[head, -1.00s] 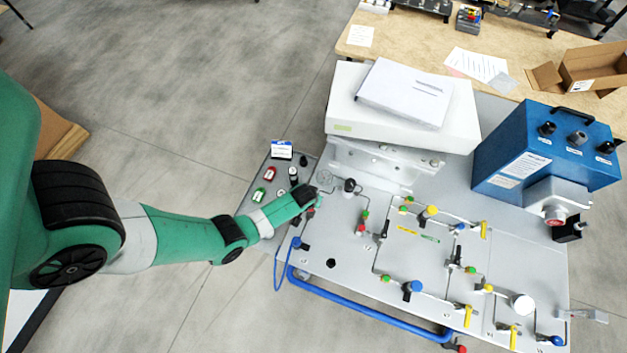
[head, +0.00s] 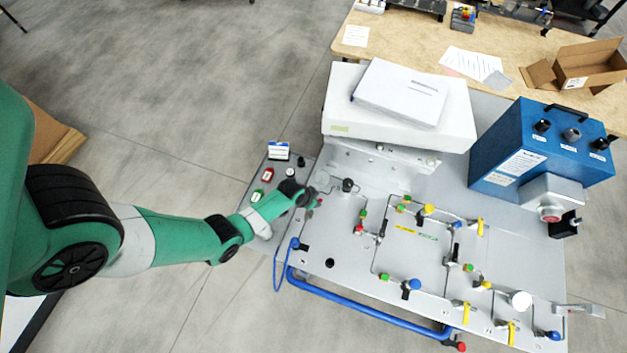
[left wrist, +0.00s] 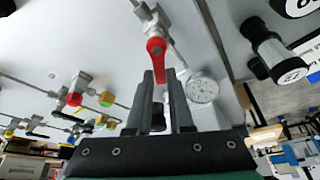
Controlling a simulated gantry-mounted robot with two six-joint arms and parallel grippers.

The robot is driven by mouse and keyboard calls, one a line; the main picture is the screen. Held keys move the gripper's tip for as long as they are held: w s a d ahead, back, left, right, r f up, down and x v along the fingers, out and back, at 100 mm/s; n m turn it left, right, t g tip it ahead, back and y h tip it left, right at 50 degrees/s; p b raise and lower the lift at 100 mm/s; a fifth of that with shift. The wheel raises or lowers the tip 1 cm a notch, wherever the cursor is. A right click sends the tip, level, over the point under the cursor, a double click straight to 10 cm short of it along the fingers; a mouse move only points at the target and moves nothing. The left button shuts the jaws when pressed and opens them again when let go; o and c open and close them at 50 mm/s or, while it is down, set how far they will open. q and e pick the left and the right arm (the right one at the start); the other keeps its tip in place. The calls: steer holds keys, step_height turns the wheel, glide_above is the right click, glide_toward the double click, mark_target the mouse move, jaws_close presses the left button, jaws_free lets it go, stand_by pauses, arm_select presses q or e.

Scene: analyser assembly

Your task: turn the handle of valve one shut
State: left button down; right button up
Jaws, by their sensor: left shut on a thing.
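A valve with a red lever handle (left wrist: 156,50) sits on a thin pipe on the grey panel in the left wrist view. In the head view the red handle (head: 319,202) shows small at the panel's left edge, beside my gripper. My left gripper (left wrist: 159,78) has its two fingers closed around the lower part of this handle; it also shows in the head view (head: 306,197). No label naming the valve can be read. My right gripper is in neither view.
A round pressure gauge (left wrist: 202,88) is just right of the fingers in the left wrist view. Other valves with red (left wrist: 75,98), yellow and blue handles spread over the panel (head: 345,240). A blue box (head: 540,155) and a white case (head: 395,125) stand behind.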

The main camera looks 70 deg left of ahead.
arm_select(q)
steer(key=m, duration=0.1)
steer(key=m+h, duration=0.1)
steer(key=shift+w+d+m, duration=0.1)
steer(key=shift+d+m, duration=0.25)
steer(key=shift+m, duration=0.05)
steer(key=shift+d+m+h, duration=0.2)
steer(key=shift+m+h, duration=0.2)
steer(key=shift+m, duration=0.5)
steer(key=m, duration=0.1)
steer(key=d+m+h+p, duration=0.1)
steer(key=m, duration=0.1)
steer(key=shift+m, duration=0.3)
steer(key=shift+s+d+f+m+g+h+p, duration=0.15)
steer(key=shift+m+h, duration=0.1)
steer(key=shift+m, duration=0.35)
steer(key=shift+s+d+r+m+g+h+p, duration=0.1)
steer(key=shift+m+g+h, duration=0.1)
steer(key=shift+m, duration=0.4)
steer(key=shift+s+d+f+m+g+h+p, duration=0.15)
steer(key=shift+m+h, duration=0.1)
steer(key=shift+m, duration=0.35)
steer(key=shift+r, duration=0.15)
steer(key=c, duration=0.8)
jaws_free()
steer(key=shift+r, duration=0.1)
